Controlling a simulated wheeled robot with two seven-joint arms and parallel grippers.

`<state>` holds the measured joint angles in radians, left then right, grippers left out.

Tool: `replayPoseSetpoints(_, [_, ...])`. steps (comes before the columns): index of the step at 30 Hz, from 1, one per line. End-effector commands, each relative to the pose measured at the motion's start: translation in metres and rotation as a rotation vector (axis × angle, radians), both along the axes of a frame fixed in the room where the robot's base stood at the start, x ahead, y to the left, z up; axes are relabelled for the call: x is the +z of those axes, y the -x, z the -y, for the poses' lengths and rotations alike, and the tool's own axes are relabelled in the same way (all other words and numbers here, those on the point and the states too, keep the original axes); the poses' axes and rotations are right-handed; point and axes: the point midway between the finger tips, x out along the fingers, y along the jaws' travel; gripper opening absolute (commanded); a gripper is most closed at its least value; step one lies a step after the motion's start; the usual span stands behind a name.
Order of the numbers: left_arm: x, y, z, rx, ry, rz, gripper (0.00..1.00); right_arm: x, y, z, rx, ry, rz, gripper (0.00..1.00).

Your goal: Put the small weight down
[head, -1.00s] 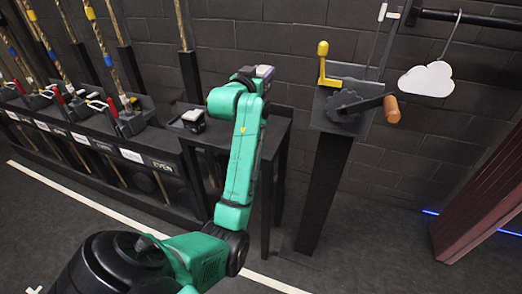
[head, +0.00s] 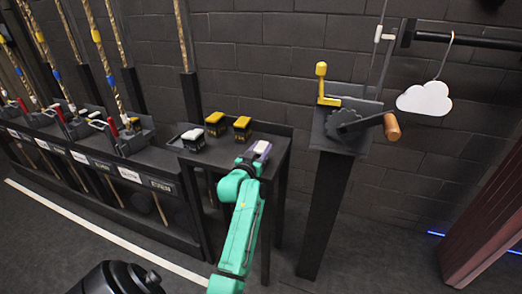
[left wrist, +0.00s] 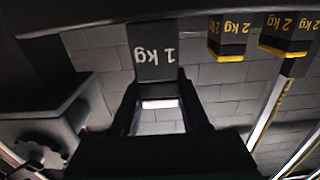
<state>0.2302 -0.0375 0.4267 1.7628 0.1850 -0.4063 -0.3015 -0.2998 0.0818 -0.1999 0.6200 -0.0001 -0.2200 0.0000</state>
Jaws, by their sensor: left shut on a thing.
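The small weight is a dark block marked 1 kg in the left wrist view (left wrist: 155,50), where it shows upside down between the fingers. My left gripper (head: 252,157) is shut on it, over the right part of the small black table (head: 210,160). In the head view only a pale top shows at the gripper's tip, and the wrist hides the rest. The block's base is close to the dark table surface in the wrist view; I cannot tell whether it touches. My right gripper is not in view.
Two yellow-topped weights (head: 216,118) (head: 242,125) marked 2 kg and a white-topped weight (head: 193,138) stand on the table to the left. A crank stand (head: 345,125) is at the right. A rack of ropes (head: 110,150) runs along the left.

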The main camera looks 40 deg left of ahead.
Motion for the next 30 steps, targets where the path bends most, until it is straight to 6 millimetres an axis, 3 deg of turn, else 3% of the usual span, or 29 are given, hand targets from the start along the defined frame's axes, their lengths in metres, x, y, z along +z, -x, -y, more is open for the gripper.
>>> replayPoseSetpoints(7, [0.003,0.000,-0.001,0.002,-0.006,0.012,0.00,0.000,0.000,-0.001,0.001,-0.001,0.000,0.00])
replayPoseSetpoints(8, [-0.002,0.000,0.000,0.001,-0.002,0.003,0.56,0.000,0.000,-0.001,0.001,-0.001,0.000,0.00])
replayPoseSetpoints(9, [-0.002,0.000,0.000,0.001,-0.002,0.003,0.72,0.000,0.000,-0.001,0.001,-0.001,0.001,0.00])
replayPoseSetpoints(10, [-0.001,0.000,0.000,0.001,-0.002,0.003,0.75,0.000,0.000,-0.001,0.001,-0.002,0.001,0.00])
replayPoseSetpoints(22, [-0.002,0.008,0.003,0.000,-0.002,0.000,0.75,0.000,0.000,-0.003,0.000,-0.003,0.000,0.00])
replayPoseSetpoints(30, [-0.003,0.063,0.022,0.001,-0.002,-0.001,0.75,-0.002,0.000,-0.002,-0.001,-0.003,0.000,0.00])
